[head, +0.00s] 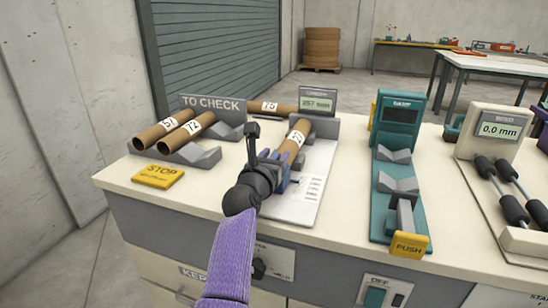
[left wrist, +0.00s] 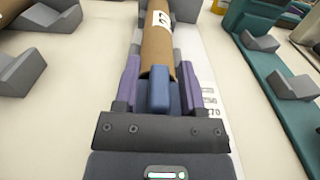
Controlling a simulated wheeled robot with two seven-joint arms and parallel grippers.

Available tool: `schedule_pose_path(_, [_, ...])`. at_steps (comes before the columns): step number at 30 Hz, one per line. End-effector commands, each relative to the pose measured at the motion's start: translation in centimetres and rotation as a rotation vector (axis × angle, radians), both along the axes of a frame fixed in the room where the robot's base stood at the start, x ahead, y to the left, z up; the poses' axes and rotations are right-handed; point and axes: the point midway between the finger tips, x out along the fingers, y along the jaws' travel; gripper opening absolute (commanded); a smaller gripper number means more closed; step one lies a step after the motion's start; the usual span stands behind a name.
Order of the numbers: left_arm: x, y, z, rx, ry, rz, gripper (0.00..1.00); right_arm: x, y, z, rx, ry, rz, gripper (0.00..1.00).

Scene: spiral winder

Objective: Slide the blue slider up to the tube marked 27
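The brown tube marked 27 (head: 297,138) lies on the grey rest of the length gauge; its near end also shows in the left wrist view (left wrist: 157,45). The blue slider (left wrist: 159,90) stands at the tube's near end and overlaps it in the picture; I cannot tell whether they touch. My left gripper (left wrist: 160,84) has one purple finger on each side of the slider, with a narrow gap showing on both sides, so it looks open. In the head view the left gripper (head: 276,172) partly hides the slider. My right gripper is not in view.
The TO CHECK rack (head: 213,104) holds tubes at left, near a yellow STOP block (head: 158,176). Another tube (head: 268,107) lies behind. A display (head: 318,104) reads about 257 mm. A teal PUSH device (head: 386,222) and a BEND gauge (head: 495,140) stand at right.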

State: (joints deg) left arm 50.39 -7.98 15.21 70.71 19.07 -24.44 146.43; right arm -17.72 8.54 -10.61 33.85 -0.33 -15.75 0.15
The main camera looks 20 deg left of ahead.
Motion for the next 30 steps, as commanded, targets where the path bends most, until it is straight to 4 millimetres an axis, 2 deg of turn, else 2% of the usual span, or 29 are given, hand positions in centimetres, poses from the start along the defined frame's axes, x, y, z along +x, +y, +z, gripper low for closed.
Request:
schedule_pose_path(11, [-0.5,0.0,0.2,0.000,0.000,0.000,0.62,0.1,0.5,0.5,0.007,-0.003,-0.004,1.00])
schedule_pose_path(14, [-2.1,0.1,0.5,-0.002,0.000,0.001,0.62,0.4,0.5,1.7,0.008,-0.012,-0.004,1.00])
schedule_pose_path(18, [-5.2,0.2,0.7,-0.001,0.000,0.001,0.62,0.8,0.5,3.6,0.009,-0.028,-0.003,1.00])
schedule_pose_path(24, [-8.9,0.3,0.3,-0.001,0.001,0.000,0.62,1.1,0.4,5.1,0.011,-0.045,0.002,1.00])
schedule_pose_path(30, [-10.0,0.3,0.0,0.000,0.001,0.000,0.62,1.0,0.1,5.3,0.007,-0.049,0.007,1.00])
